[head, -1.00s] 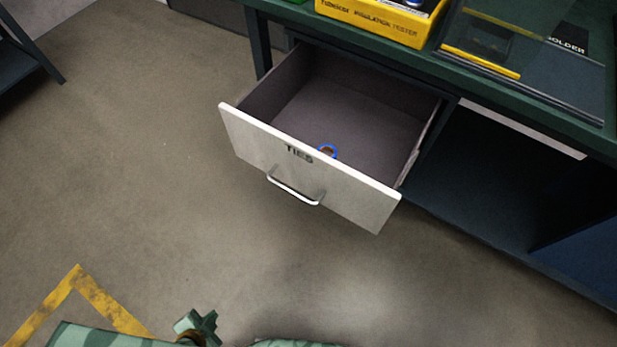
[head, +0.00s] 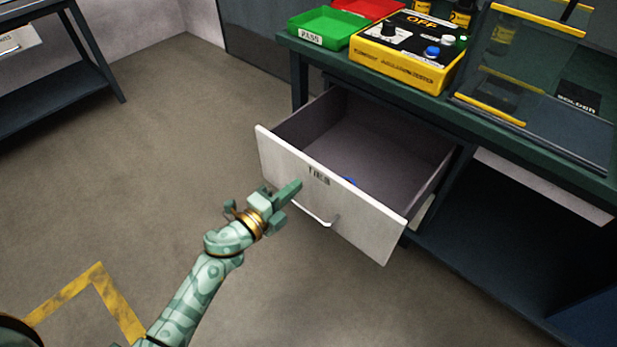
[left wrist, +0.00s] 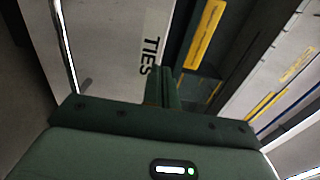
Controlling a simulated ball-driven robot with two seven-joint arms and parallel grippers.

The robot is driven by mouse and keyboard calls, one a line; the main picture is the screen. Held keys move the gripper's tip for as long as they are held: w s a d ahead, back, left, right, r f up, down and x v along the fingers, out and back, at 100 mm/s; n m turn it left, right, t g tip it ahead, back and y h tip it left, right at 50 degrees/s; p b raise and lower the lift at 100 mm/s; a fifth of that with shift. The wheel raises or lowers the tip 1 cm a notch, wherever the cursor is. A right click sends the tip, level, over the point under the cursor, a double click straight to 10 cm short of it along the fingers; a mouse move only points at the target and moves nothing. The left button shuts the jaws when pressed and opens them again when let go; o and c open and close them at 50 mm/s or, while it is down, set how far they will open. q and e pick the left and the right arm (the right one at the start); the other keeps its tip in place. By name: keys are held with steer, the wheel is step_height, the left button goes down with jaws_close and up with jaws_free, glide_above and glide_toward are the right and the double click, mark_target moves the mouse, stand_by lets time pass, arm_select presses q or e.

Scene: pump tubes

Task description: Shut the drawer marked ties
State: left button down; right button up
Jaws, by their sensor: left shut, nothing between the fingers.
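The drawer marked TIES (head: 350,222) is pulled well out from under the green bench, with its pale front facing me. Its metal bar handle (head: 318,219) runs along the lower part of the front. A blue item (head: 349,182) shows inside the drawer, mostly hidden by the front. My left gripper (head: 296,188) is shut and empty, with its tips at the drawer front just left of the label; I cannot tell if they touch. The TIES label also shows in the left wrist view (left wrist: 149,56), beside the fingers. My right gripper is out of view.
On the bench stand a yellow insulation tester (head: 408,52), a green PASS tray (head: 326,27) and a red tray (head: 368,9). A clear-panelled stand (head: 525,55) is to the right. Open shelf space lies right of the drawer. The floor at left is clear.

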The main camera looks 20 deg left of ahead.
mark_target(316, 169)
arm_select(q)
steer(key=b+x, duration=0.1)
steer(key=x, duration=0.3)
steer(key=shift+w+d+f, duration=0.1)
steer(key=shift+w, duration=0.25)
steer(key=shift+w+d, duration=0.1)
steer(key=shift+w, duration=0.1)
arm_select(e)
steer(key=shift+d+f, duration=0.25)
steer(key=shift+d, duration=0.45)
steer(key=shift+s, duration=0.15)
